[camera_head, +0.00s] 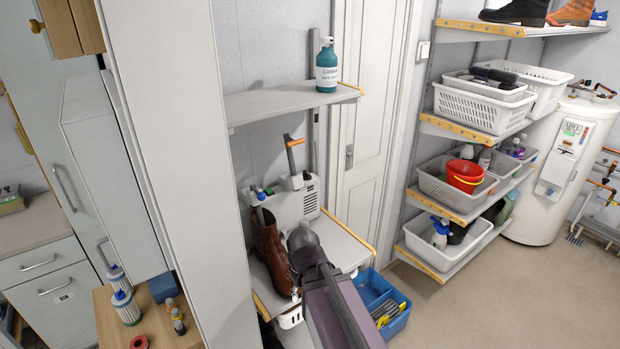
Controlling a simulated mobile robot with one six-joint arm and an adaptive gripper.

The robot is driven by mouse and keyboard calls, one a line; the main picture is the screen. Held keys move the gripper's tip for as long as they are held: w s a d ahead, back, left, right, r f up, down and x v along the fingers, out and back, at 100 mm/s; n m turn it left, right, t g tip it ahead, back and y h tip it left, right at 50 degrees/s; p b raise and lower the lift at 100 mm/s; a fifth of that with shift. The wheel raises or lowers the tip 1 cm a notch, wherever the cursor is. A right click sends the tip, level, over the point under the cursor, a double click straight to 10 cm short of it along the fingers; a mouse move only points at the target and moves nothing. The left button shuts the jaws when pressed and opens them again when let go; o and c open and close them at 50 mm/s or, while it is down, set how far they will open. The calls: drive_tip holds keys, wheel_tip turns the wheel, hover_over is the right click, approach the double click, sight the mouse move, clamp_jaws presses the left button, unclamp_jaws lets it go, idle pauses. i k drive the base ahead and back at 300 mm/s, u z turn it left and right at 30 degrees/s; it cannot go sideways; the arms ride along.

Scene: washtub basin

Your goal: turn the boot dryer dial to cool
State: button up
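The boot dryer (312,203) is a pale box with a vented side on a low white shelf against the wall. An upright piece with an orange top (293,143) rises from it. Small green and blue parts show at its left end, too small to tell if one is the dial. A brown boot (270,248) stands upright in front of the dryer's left part. My dark arm reaches up from the bottom, and its grey rounded end (302,237) overlaps the shelf just right of the boot. I cannot make out gripper fingers or any contact. The dial's setting is not readable.
A shelf (270,103) with a teal bottle (327,66) hangs above the dryer. A tall white panel (170,130) stands close on the left. A blue crate (383,300) sits on the floor to the right. Open floor (490,310) lies further right, below racks of white baskets.

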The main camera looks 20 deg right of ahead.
sight(306, 176)
drive_tip(key=u, duration=0.7)
drive_tip(key=k, duration=0.1)
drive_tip(key=z, duration=1.8)
drive_tip(key=i, duration=0.85)
drive_tip(key=u, duration=1)
